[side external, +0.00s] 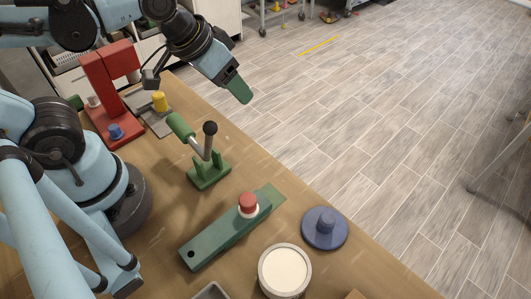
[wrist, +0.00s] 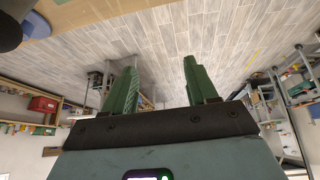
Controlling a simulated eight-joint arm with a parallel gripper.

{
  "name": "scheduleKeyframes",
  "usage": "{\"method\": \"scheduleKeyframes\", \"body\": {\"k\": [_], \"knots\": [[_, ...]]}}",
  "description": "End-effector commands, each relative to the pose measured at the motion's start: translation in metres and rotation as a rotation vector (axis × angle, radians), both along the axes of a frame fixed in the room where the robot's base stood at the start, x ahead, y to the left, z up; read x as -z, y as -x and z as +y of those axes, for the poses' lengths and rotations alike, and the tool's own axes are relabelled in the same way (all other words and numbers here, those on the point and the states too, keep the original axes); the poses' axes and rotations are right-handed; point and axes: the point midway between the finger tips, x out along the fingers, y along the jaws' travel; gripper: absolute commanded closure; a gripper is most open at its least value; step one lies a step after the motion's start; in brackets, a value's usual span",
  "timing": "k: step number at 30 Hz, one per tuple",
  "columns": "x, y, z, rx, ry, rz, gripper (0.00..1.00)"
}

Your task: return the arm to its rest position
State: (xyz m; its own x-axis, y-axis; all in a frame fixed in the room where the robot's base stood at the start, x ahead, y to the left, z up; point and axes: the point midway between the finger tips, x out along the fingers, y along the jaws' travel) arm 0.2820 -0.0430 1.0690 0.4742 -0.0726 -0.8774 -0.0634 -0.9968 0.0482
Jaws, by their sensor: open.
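My gripper (side external: 238,91) is at the top middle of the side external view, raised above the far edge of the wooden table (side external: 160,215). Its green fingers also show in the wrist view (wrist: 160,78), spread apart with nothing between them. The wrist view looks out over the floor and the room, with a strip of brown surface at the top left. In the side external view my gripper is apart from everything on the table.
A green lever stand (side external: 208,172) is closest below my gripper. A red press-like stand (side external: 112,95) is to the left. A green bar with a red button (side external: 248,201), a blue knobbed disc (side external: 325,228) and a round white-topped dish (side external: 285,271) are nearer. Open floor (side external: 400,100) lies right.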

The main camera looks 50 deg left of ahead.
Motion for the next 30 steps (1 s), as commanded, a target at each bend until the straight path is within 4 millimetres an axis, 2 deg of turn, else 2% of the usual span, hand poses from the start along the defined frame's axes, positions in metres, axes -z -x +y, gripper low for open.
{"method": "scheduleKeyframes", "body": {"k": [1, 3, 7, 30], "knots": [[0.0, -0.002, 0.016, -0.03, -0.01, -0.038, 0.42], [0.0, -0.005, 0.03, -0.049, -0.025, -0.081, 0.42], [-0.001, -0.007, 0.043, -0.066, -0.043, -0.12, 0.42], [-0.001, -0.007, 0.043, -0.066, -0.045, -0.124, 0.42]]}}
